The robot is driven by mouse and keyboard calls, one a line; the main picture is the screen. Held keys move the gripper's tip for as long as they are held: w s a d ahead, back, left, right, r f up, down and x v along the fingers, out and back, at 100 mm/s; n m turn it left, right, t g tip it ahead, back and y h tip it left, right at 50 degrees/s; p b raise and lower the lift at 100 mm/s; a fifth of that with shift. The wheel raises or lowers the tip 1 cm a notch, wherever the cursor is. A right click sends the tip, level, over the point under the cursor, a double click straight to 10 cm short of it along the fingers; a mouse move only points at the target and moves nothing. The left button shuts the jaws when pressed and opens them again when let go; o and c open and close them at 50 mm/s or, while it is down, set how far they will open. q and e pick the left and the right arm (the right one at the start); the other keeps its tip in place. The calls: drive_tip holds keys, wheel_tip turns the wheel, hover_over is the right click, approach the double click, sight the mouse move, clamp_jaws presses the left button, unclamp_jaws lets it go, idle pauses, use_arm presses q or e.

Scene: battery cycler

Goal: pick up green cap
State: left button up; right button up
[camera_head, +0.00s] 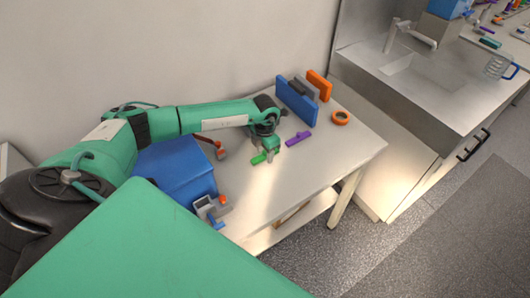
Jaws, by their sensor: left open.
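A small bright green piece (258,159), which looks like the green cap, lies on the white table (300,172). My left arm reaches in from the left over the table. My left gripper (270,155) points down, just right of the green piece and very close to it. It is open. I cannot tell whether a finger touches the piece, and the gripper may hide part of it. My right gripper is not in view.
A purple piece (298,138) lies right of the gripper, and an orange ring (340,118) lies farther right. Blue (296,101) and orange (319,85) blocks stand at the back. A blue box (175,170) stands left. A sink counter (425,80) is at the far right.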

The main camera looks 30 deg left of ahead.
use_arm(q)
drive_tip(key=shift+f, duration=0.1)
drive_tip(key=shift+c, duration=0.3)
clamp_jaws()
